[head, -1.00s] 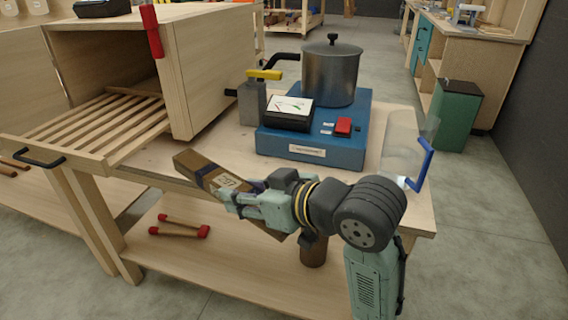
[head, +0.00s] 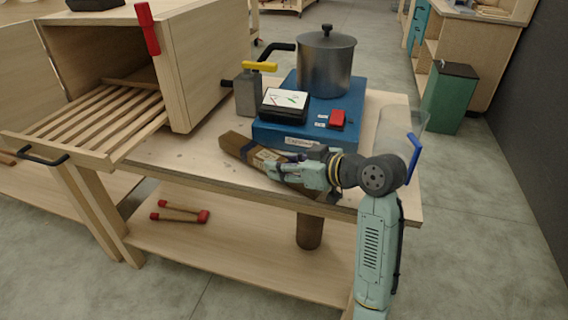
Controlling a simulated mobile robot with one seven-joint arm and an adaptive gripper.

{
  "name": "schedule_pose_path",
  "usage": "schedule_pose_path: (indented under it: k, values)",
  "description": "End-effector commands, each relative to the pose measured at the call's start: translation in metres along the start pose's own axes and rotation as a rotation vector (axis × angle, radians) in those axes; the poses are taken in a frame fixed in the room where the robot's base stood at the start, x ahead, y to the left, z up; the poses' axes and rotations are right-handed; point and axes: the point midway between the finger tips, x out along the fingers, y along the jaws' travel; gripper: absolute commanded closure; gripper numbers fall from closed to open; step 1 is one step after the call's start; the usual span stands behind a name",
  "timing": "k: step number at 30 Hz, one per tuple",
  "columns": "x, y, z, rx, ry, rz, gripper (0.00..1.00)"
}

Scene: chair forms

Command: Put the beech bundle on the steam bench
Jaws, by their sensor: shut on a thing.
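The beech bundle (head: 238,147) is a long brown wooden piece with a pale printed label around its middle. My gripper (head: 273,170) is shut on it near the label, and the fingers hide part of it. The bundle slants from upper left to lower right. Its left end shows over the steam bench (head: 185,156), in front of the blue unit, and its right part is near the bench's front edge. I cannot tell whether it touches the top.
A blue heater (head: 285,136) with a metal pot (head: 326,62) stands behind the bundle. A wooden box (head: 205,70) with a slatted tray (head: 95,120) stands at left. A clear jug (head: 395,135) is behind my arm. Red-ended sticks (head: 180,213) lie on the lower shelf.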

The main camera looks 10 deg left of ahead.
Motion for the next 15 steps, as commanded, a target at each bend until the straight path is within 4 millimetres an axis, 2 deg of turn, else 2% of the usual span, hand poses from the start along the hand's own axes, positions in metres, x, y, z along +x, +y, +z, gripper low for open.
schedule_pose_path:
  k: [14, 15]
  values:
    - [0.0046, -0.0005, 0.0108, -0.002, 0.003, 0.001, 1.00]
    - [0.0043, -0.0004, 0.0102, -0.001, 0.001, 0.000, 0.60]
